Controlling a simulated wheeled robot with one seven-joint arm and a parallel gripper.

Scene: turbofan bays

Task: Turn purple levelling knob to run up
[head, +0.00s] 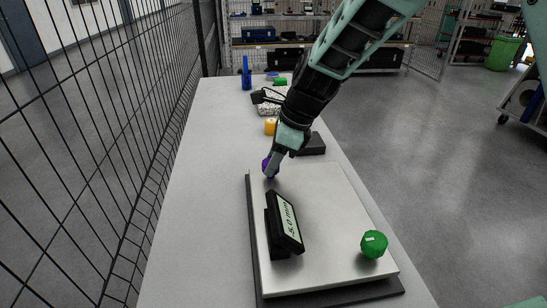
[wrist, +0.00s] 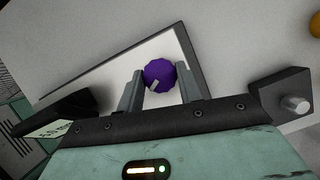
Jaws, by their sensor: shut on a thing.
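The purple levelling knob (wrist: 160,75) is faceted, with a pale mark on its lower left side in the wrist view. In the head view the purple knob (head: 270,165) stands at the far left corner of a flat metal plate (head: 325,195). My gripper (wrist: 164,82) has one finger on each side of the knob and is shut on it. In the head view my gripper (head: 273,163) reaches down to it and hides part of it. A black display (head: 285,222) on the plate reads what looks like -5.0 mm. A green knob (head: 374,244) sits at the near right corner.
A black box (head: 312,144) and a yellow-orange object (head: 270,126) stand on the table (head: 185,200) beyond the plate. Farther back are a blue upright item (head: 246,73) and a green item (head: 280,81). A wire mesh fence (head: 120,130) runs along the left. The table's left strip is clear.

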